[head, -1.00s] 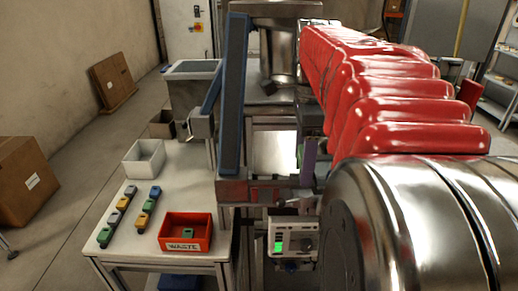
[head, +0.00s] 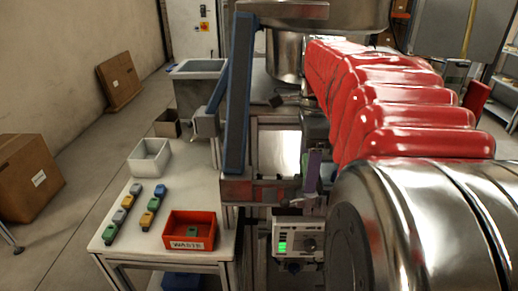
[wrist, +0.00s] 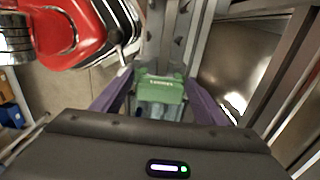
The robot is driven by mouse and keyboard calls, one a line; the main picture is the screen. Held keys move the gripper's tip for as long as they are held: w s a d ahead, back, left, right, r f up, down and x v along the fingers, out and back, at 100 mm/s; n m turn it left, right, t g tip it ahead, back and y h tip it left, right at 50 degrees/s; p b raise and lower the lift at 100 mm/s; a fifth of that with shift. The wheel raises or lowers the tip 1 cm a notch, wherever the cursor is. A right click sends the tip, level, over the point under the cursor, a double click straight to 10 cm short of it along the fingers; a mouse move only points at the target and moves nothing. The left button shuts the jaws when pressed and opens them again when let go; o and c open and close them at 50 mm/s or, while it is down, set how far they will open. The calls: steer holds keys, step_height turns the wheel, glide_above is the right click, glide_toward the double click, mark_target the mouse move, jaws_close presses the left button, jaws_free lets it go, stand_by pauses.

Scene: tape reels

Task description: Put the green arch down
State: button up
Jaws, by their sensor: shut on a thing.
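The green arch (wrist: 160,88) is a small green block with pale lettering on its face, seen in the wrist view. It sits between the two purple fingers of my gripper (wrist: 158,100), which are shut on it. Its lower part looks pale or shaded and is hard to make out. In the head view a purple finger of my gripper (head: 313,171) shows beside the blue upright frame, above a small metal device.
A white table (head: 195,188) at left carries a red WASTE bin (head: 190,243) with a green piece inside, a pale open bin (head: 149,168) and two rows of coloured blocks (head: 122,215). A blue upright bar (head: 238,100) and a device with a green display (head: 298,240) stand close to my gripper.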

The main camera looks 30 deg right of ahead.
steer(key=shift+f, duration=0.15)
steer(key=o, duration=1.2)
steer(key=shift+f, duration=0.1)
steer(key=shift+c, duration=0.2)
step_height(320, 180, up, 14)
steer(key=shift+f, duration=0.25)
